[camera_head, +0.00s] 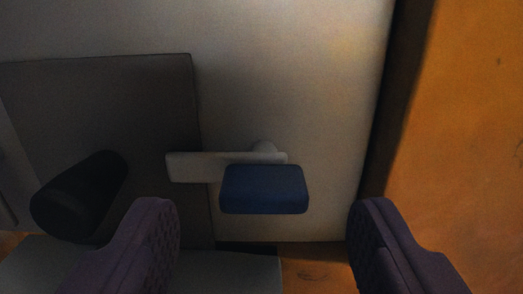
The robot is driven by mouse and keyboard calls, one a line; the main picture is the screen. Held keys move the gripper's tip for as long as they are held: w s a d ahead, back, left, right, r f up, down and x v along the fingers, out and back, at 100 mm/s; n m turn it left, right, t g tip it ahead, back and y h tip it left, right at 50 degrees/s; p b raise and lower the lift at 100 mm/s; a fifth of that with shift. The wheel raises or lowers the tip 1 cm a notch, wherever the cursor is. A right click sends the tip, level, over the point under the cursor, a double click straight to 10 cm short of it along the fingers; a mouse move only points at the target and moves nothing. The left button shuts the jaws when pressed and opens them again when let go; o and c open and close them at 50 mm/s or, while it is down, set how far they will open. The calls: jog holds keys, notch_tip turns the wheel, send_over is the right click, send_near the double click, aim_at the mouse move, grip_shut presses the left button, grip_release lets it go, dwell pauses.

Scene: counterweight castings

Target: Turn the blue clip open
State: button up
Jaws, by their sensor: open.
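The blue clip (264,189) is a rounded block at the right end of a flat pale bar (202,167). The bar lies level, and its left end overlaps a dark grey panel (120,100). My gripper (265,215) is open, with one purple-grey finger at the lower left and one at the lower right. The blue block shows between the fingers, slightly above their tips, with clear gaps on both sides. I see no contact.
A black cylindrical knob (80,195) sticks out at the left, close to my left finger. The pale surface (300,70) behind the clip is bare above it. An orange surface (465,120) fills the right side, past a dark gap. A grey ledge (225,272) lies below.

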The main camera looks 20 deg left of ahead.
aim_at(230, 184)
jog(key=shift+b+x, duration=0.3)
jog(key=shift+x, duration=0.95)
jog(key=c, duration=1.1)
jog(key=shift+o, duration=0.2)
